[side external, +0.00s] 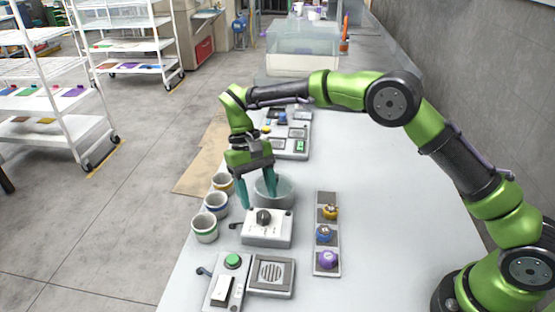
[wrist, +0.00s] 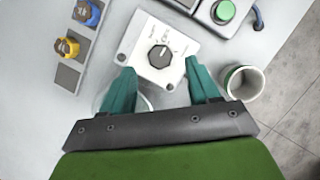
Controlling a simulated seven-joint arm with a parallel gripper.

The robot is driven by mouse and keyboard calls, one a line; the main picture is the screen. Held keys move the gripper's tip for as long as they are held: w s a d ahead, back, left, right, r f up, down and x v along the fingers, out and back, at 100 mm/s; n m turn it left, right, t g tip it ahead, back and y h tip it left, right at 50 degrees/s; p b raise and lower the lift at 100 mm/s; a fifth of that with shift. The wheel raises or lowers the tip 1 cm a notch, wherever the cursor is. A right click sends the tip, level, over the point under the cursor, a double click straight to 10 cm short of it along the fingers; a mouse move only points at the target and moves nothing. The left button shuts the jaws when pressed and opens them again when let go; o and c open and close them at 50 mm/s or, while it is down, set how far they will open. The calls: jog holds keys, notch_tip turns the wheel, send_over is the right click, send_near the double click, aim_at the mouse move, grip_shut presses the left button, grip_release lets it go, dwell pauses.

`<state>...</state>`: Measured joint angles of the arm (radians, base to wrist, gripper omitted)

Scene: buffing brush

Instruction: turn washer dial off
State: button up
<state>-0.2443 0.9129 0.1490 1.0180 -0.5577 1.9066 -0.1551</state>
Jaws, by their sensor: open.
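The washer dial (side external: 264,216) is a dark round knob on top of a white control box (side external: 267,236). In the wrist view the dial (wrist: 160,56) shows a light pointer line, with small markings on the white plate (wrist: 178,43) around it that are too small to read. My gripper (side external: 257,200) has two teal fingers pointing down over the box's far edge. In the wrist view the fingers (wrist: 162,78) are spread apart with nothing between them, and the dial lies just beyond their tips. I cannot tell the exact height of the tips above the plate.
A clear round tub (side external: 287,190) stands right behind the box. Several cups (side external: 205,228) line the left. A rack with yellow, blue and purple knobs (side external: 327,235) lies to the right. A panel with a green button (side external: 232,261) sits in front. Table between box and rack is clear.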

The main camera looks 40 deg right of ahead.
jog(key=v, duration=0.7)
jog(key=shift+r, duration=0.35)
jog(key=shift+w, duration=0.15)
jog(key=s+d+r+m+t, duration=0.1)
jog(key=s+d+t, duration=0.3)
jog(key=s, duration=0.4)
jog(key=s+d+r+m+t+y, duration=0.1)
jog(key=s+d+r+t, duration=0.2)
jog(key=s, duration=0.5)
jog(key=s+d+r+t, duration=0.4)
jog(key=s+d, duration=0.3)
jog(key=s, duration=0.2)
jog(key=shift+d+r+m+t, duration=0.2)
jog(key=shift+d+m+t, duration=0.1)
jog(key=shift+d+m, duration=0.1)
jog(key=shift+s, duration=0.1)
